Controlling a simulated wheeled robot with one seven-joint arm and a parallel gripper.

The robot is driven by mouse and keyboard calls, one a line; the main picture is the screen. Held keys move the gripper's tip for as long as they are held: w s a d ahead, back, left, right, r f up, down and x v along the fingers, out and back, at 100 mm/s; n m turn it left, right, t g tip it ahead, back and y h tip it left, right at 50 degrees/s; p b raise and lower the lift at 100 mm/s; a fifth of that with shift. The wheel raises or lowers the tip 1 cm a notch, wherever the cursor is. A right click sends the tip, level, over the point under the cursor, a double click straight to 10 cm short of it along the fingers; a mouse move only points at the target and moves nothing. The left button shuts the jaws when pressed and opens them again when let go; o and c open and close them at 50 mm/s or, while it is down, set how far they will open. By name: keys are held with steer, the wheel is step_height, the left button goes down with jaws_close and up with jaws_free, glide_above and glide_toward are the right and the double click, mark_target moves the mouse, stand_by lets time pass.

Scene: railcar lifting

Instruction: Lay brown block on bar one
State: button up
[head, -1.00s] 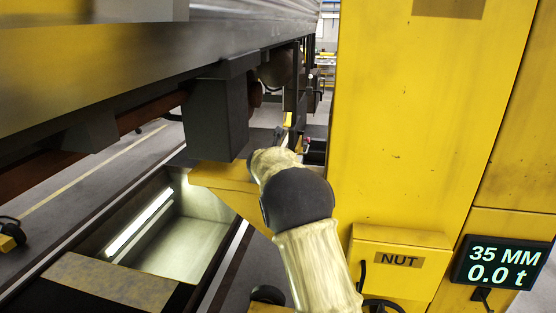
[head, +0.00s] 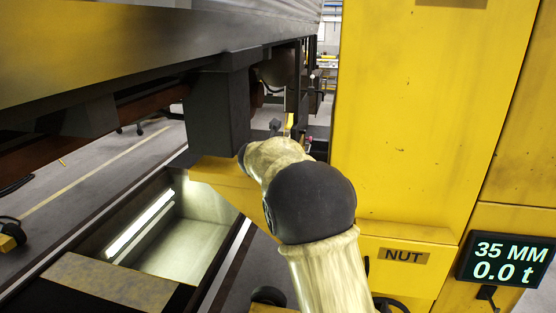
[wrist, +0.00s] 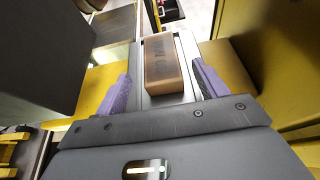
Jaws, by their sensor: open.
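In the wrist view the brown block (wrist: 165,62) has dark marks on its top and lies on a flat silver-grey surface (wrist: 187,47). My gripper (wrist: 160,72) is open, with one purple finger on each side of the block. Gaps show between the fingers and the block. A yellow bar (wrist: 98,88) shows left of the gripper and seems to run beneath it. In the head view a yellow bar (head: 222,178) juts left from the yellow column, below a dark square post. My arm hides the gripper and the block there.
The dark post (head: 218,112) hangs from the railcar (head: 130,55) close to my arm. A display (head: 507,261) reads 35 MM and 0.0 t. An open pit (head: 180,240) lies below left.

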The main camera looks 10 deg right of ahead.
steer(key=b+v, duration=0.1)
steer(key=v, duration=0.4)
stand_by(0.3)
steer(key=shift+f, duration=0.1)
